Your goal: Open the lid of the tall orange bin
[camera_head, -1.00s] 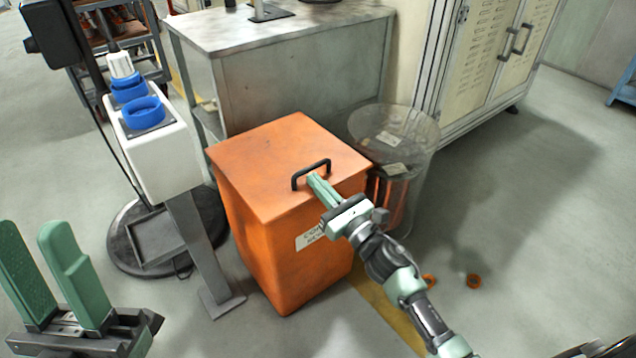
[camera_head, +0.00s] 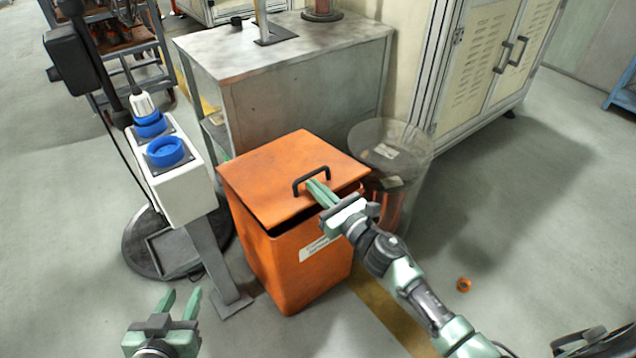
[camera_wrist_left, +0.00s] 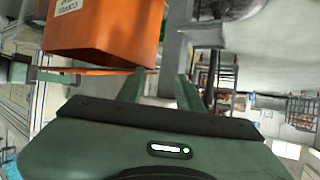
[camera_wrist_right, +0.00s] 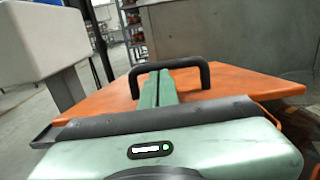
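The tall orange bin (camera_head: 290,258) stands on the floor with a white label on its front. Its orange lid (camera_head: 280,172) is tilted up at the front edge, with a dark gap above the bin's body. My right gripper (camera_head: 318,188) is at the lid's black handle (camera_head: 311,177), its fingers together under the bar. The right wrist view shows the handle (camera_wrist_right: 203,78) arching over the closed fingers (camera_wrist_right: 156,88). My left gripper (camera_head: 179,302) is open and empty, low at the left of the bin. The left wrist view shows its fingers apart, with the bin (camera_wrist_left: 105,35) beyond.
A white pedestal with blue knobs (camera_head: 180,190) stands close to the bin's left. A clear bin (camera_head: 392,150) stands at its right. A metal table (camera_head: 290,65) is behind.

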